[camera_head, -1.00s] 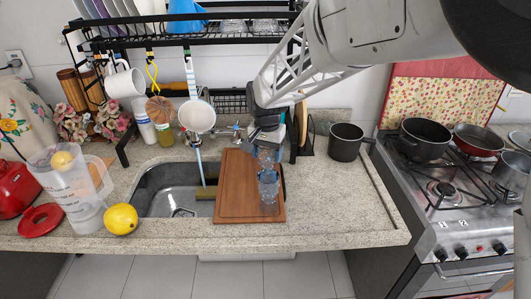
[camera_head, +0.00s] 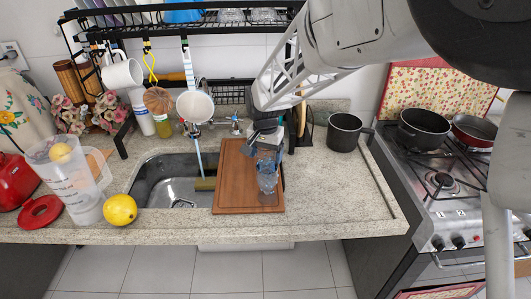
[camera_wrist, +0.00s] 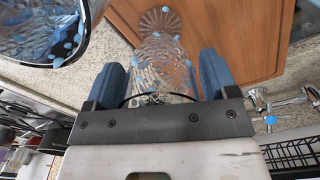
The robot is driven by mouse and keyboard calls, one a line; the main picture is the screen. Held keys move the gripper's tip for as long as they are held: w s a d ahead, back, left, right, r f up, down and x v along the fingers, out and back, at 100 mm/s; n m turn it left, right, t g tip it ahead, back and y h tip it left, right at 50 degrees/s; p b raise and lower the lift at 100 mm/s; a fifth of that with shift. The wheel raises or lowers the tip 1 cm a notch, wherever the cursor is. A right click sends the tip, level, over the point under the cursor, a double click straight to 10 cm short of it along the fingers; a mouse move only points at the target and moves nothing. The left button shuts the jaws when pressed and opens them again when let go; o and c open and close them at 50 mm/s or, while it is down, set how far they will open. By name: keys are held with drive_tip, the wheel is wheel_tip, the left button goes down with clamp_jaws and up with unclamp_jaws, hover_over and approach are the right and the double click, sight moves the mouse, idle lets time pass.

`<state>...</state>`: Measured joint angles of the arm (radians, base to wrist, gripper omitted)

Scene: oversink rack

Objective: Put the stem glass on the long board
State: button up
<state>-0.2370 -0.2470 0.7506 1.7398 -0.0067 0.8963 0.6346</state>
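The stem glass (camera_head: 267,180) is clear and bluish and stands on the right part of the long board (camera_head: 232,185), a brown wooden board lying beside and partly over the sink. My gripper (camera_head: 268,152) is just above and around the upper part of the glass. In the wrist view the glass (camera_wrist: 160,62) lies between the two blue fingers of my gripper (camera_wrist: 162,80), with narrow gaps seen at its sides. Its round foot shows over the board (camera_wrist: 222,30) at the far end. The fingers look apart; exact contact is hard to see.
A dark pot (camera_head: 345,132) stands on the counter to the right. The tap (camera_head: 234,124) is close behind the board. A lemon (camera_head: 120,210) and jug (camera_head: 75,185) stand left of the sink.

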drive_tip(key=shift+o, duration=0.7)
drive_tip(key=shift+r, duration=0.1)
wheel_tip(320, 180, up, 12)
idle(0.3)
idle(0.5)
drive_tip(key=s+d+r+n+t, duration=0.1)
drive_tip(key=s+d+r, duration=0.2)
drive_tip(key=s+d, duration=0.35)
drive_tip(key=s+d+r+n, duration=0.1)
drive_tip(key=s+d+r, duration=0.15)
drive_tip(key=s, duration=0.75)
drive_tip(key=s+d+f+n, duration=0.1)
drive_tip(key=s+d, duration=0.2)
drive_tip(key=s, duration=0.5)
drive_tip(key=s+d+f+n+t, duration=0.1)
drive_tip(key=s+d+f, duration=0.1)
drive_tip(key=s, duration=0.6)
drive_tip(key=shift+s+d+f+t, duration=0.2)
drive_tip(key=shift+s+d+t, duration=0.1)
drive_tip(key=shift+d, duration=0.4)
